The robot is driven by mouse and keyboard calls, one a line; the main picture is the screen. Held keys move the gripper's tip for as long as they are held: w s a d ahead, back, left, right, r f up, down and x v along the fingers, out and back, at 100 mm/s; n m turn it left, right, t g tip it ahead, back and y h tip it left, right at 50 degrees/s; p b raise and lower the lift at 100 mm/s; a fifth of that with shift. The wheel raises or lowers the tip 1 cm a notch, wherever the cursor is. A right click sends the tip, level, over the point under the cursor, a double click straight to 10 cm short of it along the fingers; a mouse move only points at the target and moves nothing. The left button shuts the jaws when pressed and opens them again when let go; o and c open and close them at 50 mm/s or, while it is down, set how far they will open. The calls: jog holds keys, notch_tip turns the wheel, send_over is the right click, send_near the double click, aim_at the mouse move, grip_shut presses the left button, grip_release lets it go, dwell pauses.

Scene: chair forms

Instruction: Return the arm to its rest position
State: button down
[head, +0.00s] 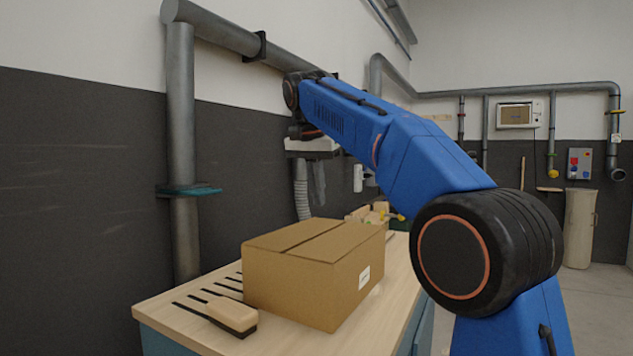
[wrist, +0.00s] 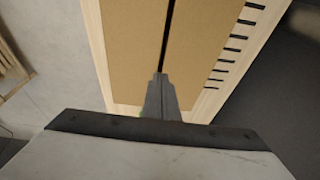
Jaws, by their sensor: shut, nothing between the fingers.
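My blue arm (head: 400,150) reaches up from the lower right and out over the workbench in the head view. Its wrist end is high, behind and above the cardboard box (head: 300,265). My gripper (wrist: 160,80) shows in the wrist view with its two grey fingers together and nothing between them. It points down over the box top (wrist: 130,40), which has a dark seam along it. The gap between fingers and box is hard to judge.
The box stands closed on a pale wooden bench (head: 170,312) with dark slots. A wooden brush (head: 232,314) lies at its front left. Small wooden items (head: 375,212) sit behind the box. Grey pipes (head: 181,150) run along the wall at left. Open floor (head: 590,305) shows at right.

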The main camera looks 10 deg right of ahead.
jog(key=s+d+n, duration=0.2)
jog(key=s+d, duration=0.4)
jog(key=s, duration=0.2)
jog(key=s+d+f+n, duration=0.2)
jog(key=s+d+f, duration=0.1)
jog(key=s+f, duration=0.7)
jog(key=s+d+f+n+t+y, duration=0.1)
jog(key=s+d+f+n, duration=0.1)
jog(key=s+f, duration=0.9)
jog(key=s+d+f+n+t, duration=0.1)
jog(key=s+d+f, duration=0.3)
jog(key=s+f, duration=0.7)
notch_tip(320, 180, down, 7)
jog(key=shift+d+r+n+y, duration=0.2)
jog(key=shift+d+n+y, duration=0.05)
jog(key=shift+n+y, duration=0.15)
